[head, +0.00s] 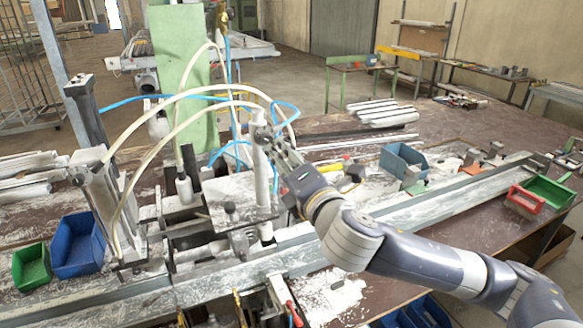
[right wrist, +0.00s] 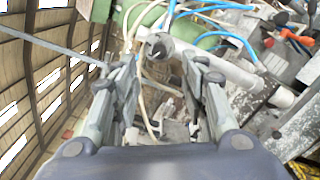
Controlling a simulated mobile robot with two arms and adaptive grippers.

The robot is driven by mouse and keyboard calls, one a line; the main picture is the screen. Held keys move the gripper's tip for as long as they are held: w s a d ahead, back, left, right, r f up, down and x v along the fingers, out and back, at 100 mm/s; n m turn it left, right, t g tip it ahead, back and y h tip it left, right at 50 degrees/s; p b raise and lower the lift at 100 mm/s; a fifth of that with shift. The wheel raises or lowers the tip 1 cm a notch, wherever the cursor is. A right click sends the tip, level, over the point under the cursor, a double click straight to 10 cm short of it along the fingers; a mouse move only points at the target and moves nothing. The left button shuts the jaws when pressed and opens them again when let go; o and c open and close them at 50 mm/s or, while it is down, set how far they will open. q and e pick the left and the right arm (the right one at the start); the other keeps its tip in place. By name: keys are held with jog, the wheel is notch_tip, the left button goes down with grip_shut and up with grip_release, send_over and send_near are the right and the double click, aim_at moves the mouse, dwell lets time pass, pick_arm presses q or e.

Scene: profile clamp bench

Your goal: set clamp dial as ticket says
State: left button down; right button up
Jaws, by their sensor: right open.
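The clamp (head: 235,200) stands on the bench with a tall pale cylinder (head: 261,175) rising from its metal plate. In the right wrist view, the cylinder (right wrist: 215,68) runs down to the right from a round dark-faced end (right wrist: 160,46), which may be the dial; any marks on it are too small to read. My right gripper (head: 268,138) is at the cylinder's upper end. Its fingers (right wrist: 160,64) are open, with the round end showing just beyond and between the tips; contact cannot be told. No ticket can be made out. My left gripper is not in view.
Pale hoses (head: 165,92) and blue hoses (head: 285,106) arch around the clamp. A green post (head: 180,70) stands behind. Blue (head: 78,245) and green (head: 31,266) bins sit at left. A long rail (head: 450,190) crosses the bench, with a red bin (head: 524,199) at right.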

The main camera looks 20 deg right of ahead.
jog(key=shift+s, duration=1.75)
